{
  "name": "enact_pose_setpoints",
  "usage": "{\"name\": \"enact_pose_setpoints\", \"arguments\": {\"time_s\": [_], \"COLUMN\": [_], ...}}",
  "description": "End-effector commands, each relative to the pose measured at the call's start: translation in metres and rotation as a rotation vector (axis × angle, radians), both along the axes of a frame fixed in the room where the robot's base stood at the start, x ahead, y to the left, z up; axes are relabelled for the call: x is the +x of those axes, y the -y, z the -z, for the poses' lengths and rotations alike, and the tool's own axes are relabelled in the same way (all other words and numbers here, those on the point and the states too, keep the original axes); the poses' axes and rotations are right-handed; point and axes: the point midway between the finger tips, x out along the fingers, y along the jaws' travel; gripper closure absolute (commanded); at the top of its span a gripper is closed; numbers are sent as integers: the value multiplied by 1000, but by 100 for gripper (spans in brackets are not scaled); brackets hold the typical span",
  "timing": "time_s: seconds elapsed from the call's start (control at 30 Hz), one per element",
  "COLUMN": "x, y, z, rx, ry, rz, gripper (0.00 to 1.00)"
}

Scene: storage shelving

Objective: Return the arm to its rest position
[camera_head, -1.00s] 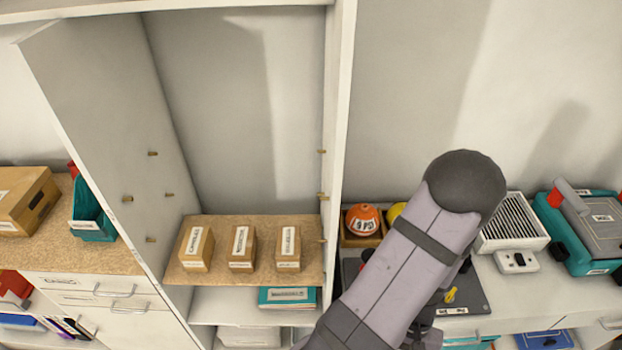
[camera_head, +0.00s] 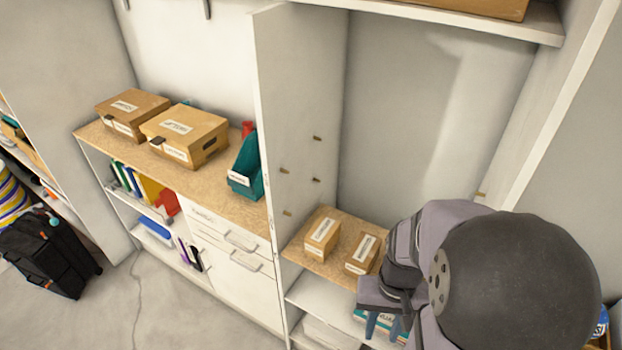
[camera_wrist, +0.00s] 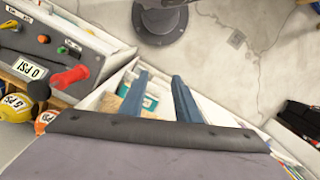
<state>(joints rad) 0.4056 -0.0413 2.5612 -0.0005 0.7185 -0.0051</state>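My gripper (camera_head: 385,326) hangs low at the lower right of the head view, its blue fingers pointing down in front of the shelf unit. My arm's dark rounded joint and grey links fill the lower right corner and hide part of the shelves. In the wrist view my gripper (camera_wrist: 161,90) shows two blue fingers spread apart with nothing held between them. The wrist camera looks down past the shelves toward the floor (camera_wrist: 225,75).
Two small labelled wooden boxes (camera_head: 322,236) (camera_head: 362,254) stand on the cork-coloured shelf (camera_head: 303,258) beside my arm. A teal book (camera_wrist: 150,102) lies below. A red knob (camera_wrist: 70,76) sticks out from a panel at left in the wrist view. Open floor (camera_head: 150,300) lies left.

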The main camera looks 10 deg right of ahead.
Motion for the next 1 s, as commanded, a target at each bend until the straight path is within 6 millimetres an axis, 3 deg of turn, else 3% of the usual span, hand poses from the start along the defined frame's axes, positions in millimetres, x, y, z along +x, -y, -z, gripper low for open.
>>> {"name": "enact_pose_setpoints", "arguments": {"time_s": [0.17,0.4,1.0], "x": [26,33,33], "y": [-41,-75,-80], "z": [-16,-20,-20], "rx": [-23,-21,-20], "ry": [75,96,96], "rz": [-224,-381,-406], "gripper": [70,70,70]}}
